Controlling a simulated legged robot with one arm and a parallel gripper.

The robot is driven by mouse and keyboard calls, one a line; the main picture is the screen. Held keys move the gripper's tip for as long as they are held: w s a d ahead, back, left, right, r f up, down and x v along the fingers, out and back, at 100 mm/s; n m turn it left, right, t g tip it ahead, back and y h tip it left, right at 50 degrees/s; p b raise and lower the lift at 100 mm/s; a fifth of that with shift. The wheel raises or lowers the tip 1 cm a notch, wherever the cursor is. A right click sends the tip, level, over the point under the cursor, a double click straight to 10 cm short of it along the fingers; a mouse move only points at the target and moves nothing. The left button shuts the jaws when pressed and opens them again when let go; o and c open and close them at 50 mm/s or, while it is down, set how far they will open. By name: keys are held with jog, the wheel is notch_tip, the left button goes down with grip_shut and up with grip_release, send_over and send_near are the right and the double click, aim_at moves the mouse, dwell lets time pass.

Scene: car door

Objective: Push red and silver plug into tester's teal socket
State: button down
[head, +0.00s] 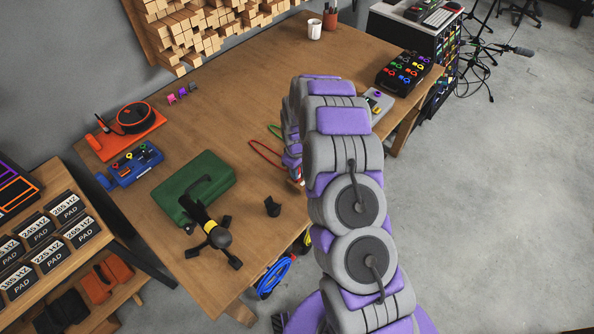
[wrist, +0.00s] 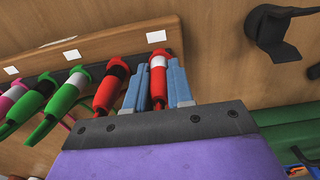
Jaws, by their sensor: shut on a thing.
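The red and silver plug (wrist: 158,84) is between the blue-grey fingers of my gripper (wrist: 156,68) in the wrist view, and the gripper is shut on it. Its pale band shows near its far end, close to a wooden rack (wrist: 110,50) with white labels. I cannot tell whether the plug still touches the rack. In the head view my arm hides the gripper and the plug. A blue device with coloured knobs (head: 136,164) and a grey device (head: 378,104), partly behind my arm, stand on the table. I cannot make out which is the tester, nor a teal socket.
Beside the held plug are a red and black plug (wrist: 110,88) and green plugs (wrist: 70,92). A black holder (wrist: 272,32) and a green case (head: 195,188) are near. A black tripod (head: 212,240) stands at the table's front. The wooden table (head: 225,85) has clear room behind.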

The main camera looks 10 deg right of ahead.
jog(key=shift+r, duration=0.65)
notch_tip(320, 180, up, 2)
jog(key=shift+a+r+p, duration=0.1)
jog(key=shift+r+p, duration=0.15)
jog(key=shift+p, duration=0.25)
jog(key=s+a+p, duration=0.1)
jog(key=s+a, duration=0.2)
jog(key=s, duration=0.4)
jog(key=s+a+r+p, duration=0.1)
jog(key=s+a, duration=0.2)
jog(key=s, duration=0.4)
jog(key=shift+s+a, duration=0.25)
jog(key=shift+s, duration=0.05)
jog(key=shift+r, duration=0.1)
jog(key=w+d+r+m, duration=0.3)
jog(key=w+r, duration=0.1)
jog(key=r, duration=0.5)
jog(key=w+d+r+m, duration=0.3)
jog(key=w+r+m, duration=0.1)
jog(key=r, duration=0.5)
jog(key=shift+w+d+r, duration=0.3)
jog(key=shift+w+r, duration=0.05)
jog(key=shift+w, duration=0.1)
jog(key=shift+w+a, duration=0.1)
